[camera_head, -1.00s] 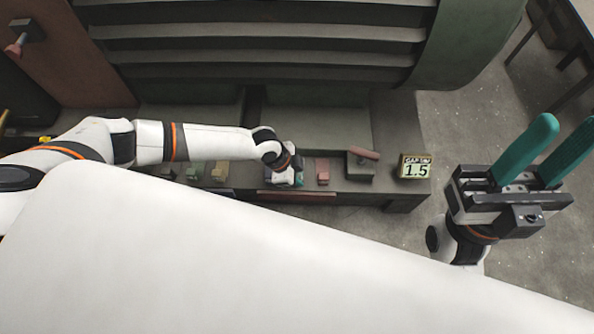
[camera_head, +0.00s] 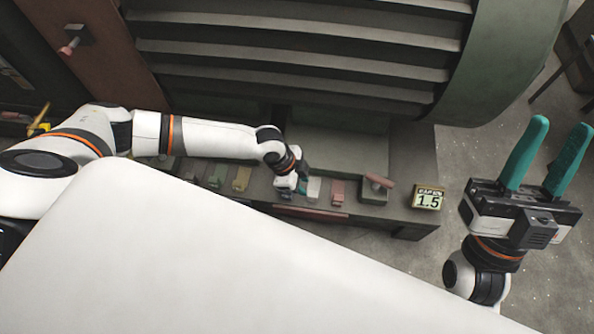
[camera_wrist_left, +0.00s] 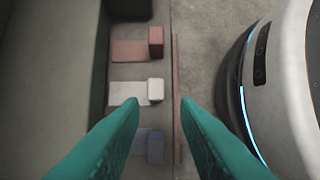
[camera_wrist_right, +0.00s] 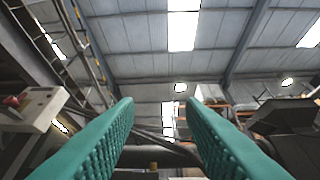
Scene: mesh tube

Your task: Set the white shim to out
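The white shim (camera_head: 314,189) is a small pale block with a flat plate, in a row of coloured shims on the dark ledge. In the left wrist view the white shim (camera_wrist_left: 155,89) lies just beyond and between my left fingertips, apart from them. My left gripper (camera_wrist_left: 160,105) is open and empty; in the head view the left gripper (camera_head: 298,186) is just left of the white shim, its fingers partly hidden. My right gripper (camera_head: 556,152) is open and empty, pointing up, far right of the ledge.
A red shim (camera_head: 338,192) and a blue shim (camera_wrist_left: 154,148) flank the white one. Farther along are green (camera_head: 217,175) and yellow (camera_head: 242,178) shims. A display reading 1.5 (camera_head: 428,199) stands at the ledge's right end. A reddish rail (camera_wrist_left: 176,70) borders the ledge.

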